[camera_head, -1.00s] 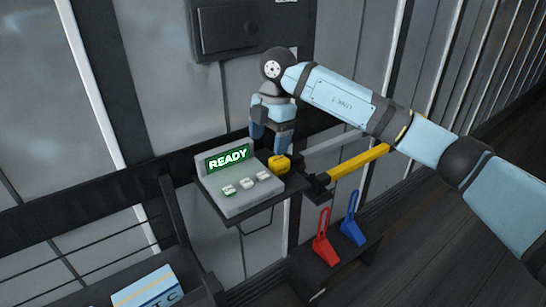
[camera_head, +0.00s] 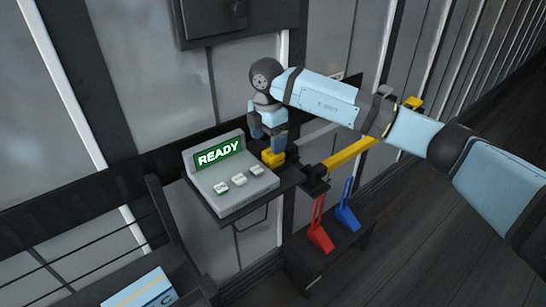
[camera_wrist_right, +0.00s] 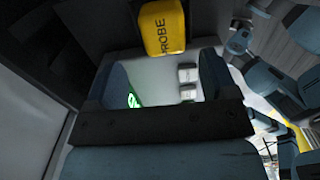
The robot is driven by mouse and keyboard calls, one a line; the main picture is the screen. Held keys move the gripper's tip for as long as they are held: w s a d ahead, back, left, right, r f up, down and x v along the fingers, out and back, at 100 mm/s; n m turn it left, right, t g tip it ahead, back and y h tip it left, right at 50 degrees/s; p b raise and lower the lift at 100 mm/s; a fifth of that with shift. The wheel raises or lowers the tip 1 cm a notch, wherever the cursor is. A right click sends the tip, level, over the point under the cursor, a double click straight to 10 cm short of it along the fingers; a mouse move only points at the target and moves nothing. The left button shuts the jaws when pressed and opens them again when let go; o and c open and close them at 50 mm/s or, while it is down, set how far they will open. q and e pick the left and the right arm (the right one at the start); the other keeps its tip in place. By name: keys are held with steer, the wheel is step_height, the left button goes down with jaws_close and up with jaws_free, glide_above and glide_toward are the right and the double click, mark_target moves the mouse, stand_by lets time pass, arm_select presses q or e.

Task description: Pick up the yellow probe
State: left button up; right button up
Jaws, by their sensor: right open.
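The yellow probe (camera_head: 272,158) is a small block at the right end of the grey console's shelf. In the right wrist view the yellow probe (camera_wrist_right: 162,27) shows the letters "ROBE" and lies beyond the fingertips. My right gripper (camera_head: 267,143) points down just above the probe, its blue fingers overlapping the probe's top edge in the head view. In the right wrist view my right gripper (camera_wrist_right: 160,75) is open, with nothing seen held between its fingers. Whether a finger touches the probe cannot be told. My left gripper is not in view.
The grey console (camera_head: 232,190) with a green READY screen and buttons stands left of the probe. A yellow bar (camera_head: 350,153) runs off to the right. A red lever (camera_head: 319,232) and a blue lever (camera_head: 347,212) stand below. A dark wall box (camera_head: 240,20) is above.

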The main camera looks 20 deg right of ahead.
mark_target(273, 158)
steer(key=f, duration=0.4)
steer(key=shift+s+d, duration=0.2)
steer(key=shift+d, duration=0.15)
steer(key=shift+f, duration=0.4)
steer(key=c, duration=1.1)
steer(key=shift+r, duration=0.1)
